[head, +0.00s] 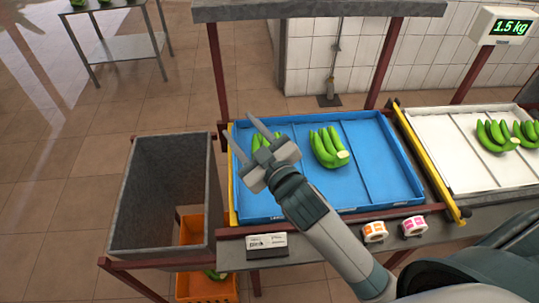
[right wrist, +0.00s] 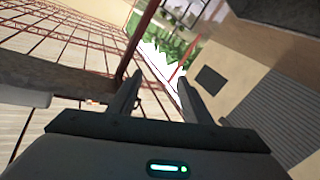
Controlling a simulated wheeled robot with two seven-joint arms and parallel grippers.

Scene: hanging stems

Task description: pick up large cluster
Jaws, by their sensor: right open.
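Two green banana clusters lie in the blue tray (head: 375,188). The fuller-looking cluster (head: 328,147) lies near the tray's middle, its pale cut end toward the lower right. The other cluster (head: 260,140) lies at the left and is partly hidden by my gripper. My right gripper (head: 237,123) is open and empty, over the tray's left part, with its fingers pointing up and left in the head view. In the right wrist view its two fingers (right wrist: 160,77) stand apart with no banana between them. My left gripper is not in view.
A white tray (head: 470,182) at the right holds more clusters (head: 495,136), beside a scale display (head: 503,25) reading 1.5 kg. A grey bin (head: 160,190) and an orange crate (head: 205,287) stand at the left. Two label rolls (head: 374,231) sit on the front ledge.

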